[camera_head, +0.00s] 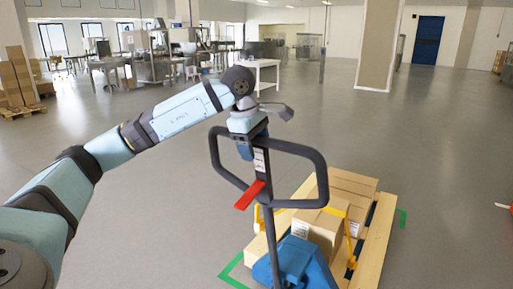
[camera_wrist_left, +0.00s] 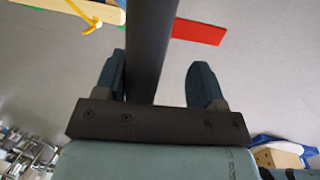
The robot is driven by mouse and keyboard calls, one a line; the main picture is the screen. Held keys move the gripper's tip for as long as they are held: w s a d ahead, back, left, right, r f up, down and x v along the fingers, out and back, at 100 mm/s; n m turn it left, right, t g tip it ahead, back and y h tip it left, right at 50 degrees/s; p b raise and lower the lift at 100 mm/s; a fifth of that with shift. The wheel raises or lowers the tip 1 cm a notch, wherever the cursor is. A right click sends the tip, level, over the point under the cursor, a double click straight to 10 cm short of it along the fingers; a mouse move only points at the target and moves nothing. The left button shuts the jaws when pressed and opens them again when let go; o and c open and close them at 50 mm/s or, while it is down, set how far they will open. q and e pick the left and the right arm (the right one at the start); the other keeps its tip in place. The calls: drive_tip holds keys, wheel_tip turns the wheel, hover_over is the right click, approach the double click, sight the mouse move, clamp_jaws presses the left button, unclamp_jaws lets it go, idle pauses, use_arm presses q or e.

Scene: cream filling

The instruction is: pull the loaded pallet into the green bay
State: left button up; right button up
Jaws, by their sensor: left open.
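The blue pallet jack (camera_head: 290,265) stands with its forks toward the wooden pallet (camera_head: 374,245), which carries cardboard boxes (camera_head: 318,228). Its black loop handle (camera_head: 318,165) rises toward me, with a red lever (camera_head: 250,195) below the top bar. The red lever also shows in the left wrist view (camera_wrist_left: 198,31). My left gripper (camera_head: 247,143) is at the handle's top. In the left wrist view its open fingers (camera_wrist_left: 157,85) straddle a black handle bar (camera_wrist_left: 150,45); the bar is nearer the left finger. Green floor marking (camera_head: 233,272) shows at the pallet's near left and far right. My right gripper is out of view.
Stacked boxes on another pallet (camera_head: 17,85) stand at the far left. A white table (camera_head: 263,75) and workstations stand at the back. A pillar (camera_head: 380,45) stands at the back right. The grey floor (camera_head: 440,140) is open to the right and behind the pallet.

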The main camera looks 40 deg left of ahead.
use_arm(q)
drive_tip(key=shift+w+d+f, duration=0.1)
drive_tip(key=shift+f, duration=0.15)
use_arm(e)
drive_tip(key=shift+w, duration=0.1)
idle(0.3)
use_arm(q)
drive_tip(key=p+v, duration=0.1)
drive_tip(key=v, duration=1.3)
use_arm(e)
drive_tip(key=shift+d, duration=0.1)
use_arm(q)
drive_tip(key=shift+d+f, duration=0.1)
drive_tip(key=shift+f, duration=0.05)
